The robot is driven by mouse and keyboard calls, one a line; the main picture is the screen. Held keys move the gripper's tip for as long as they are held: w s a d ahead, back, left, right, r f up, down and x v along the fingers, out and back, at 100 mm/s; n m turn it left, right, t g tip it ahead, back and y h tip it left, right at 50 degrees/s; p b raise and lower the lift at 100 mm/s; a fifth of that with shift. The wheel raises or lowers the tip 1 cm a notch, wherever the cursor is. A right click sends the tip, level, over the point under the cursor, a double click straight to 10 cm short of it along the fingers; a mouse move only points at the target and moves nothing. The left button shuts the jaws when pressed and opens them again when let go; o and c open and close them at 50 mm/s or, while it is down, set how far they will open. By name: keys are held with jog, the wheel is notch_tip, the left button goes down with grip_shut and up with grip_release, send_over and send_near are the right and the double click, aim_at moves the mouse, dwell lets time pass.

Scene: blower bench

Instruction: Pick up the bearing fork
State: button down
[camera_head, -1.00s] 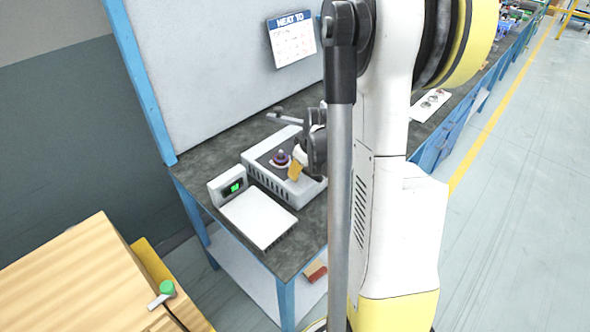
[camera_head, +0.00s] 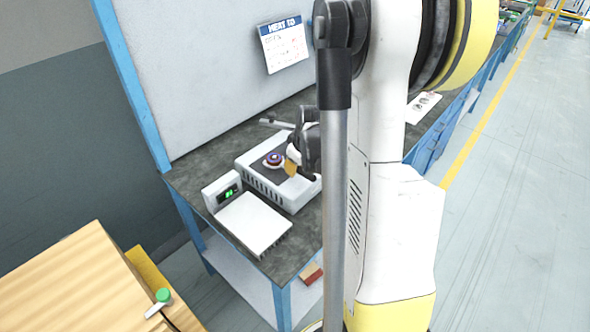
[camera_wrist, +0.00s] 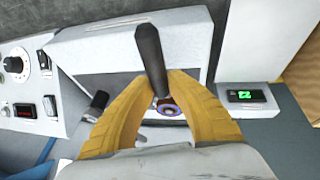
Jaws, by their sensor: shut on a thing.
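My gripper (camera_wrist: 165,97) has its two yellow fingers shut on a dark, rod-like handle, which I take to be the bearing fork (camera_wrist: 150,55). In the wrist view the handle stands up between the fingertips; its lower end is hidden there. In the head view one yellow fingertip of my gripper (camera_head: 291,161) shows above the right part of the white heater (camera_head: 262,180). My arm hides most of the gripper and fork. A round piece with a purple ring (camera_head: 274,158) sits on the heater's dark top; its purple ring also shows below the fingers in the wrist view (camera_wrist: 170,110).
A white scale (camera_head: 254,222) with a green display stands in front of the heater. A grey bar (camera_head: 276,123) shows behind the heater. A white panel with a "HEAT TO" sheet (camera_head: 284,46) rises at the back. A wooden-topped unit (camera_head: 70,285) stands at the lower left.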

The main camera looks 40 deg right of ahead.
notch_tip(320, 180, up, 2)
jog(key=shift+r+p, duration=0.15)
jog(key=shift+p, duration=0.3)
jog(key=d+r+p, duration=0.3)
jog(key=d+r, duration=0.3)
jog(key=d, duration=0.5)
jog(key=shift+s+d+r, duration=0.15)
jog(key=shift+d+r, duration=0.1)
jog(key=shift+d, duration=0.1)
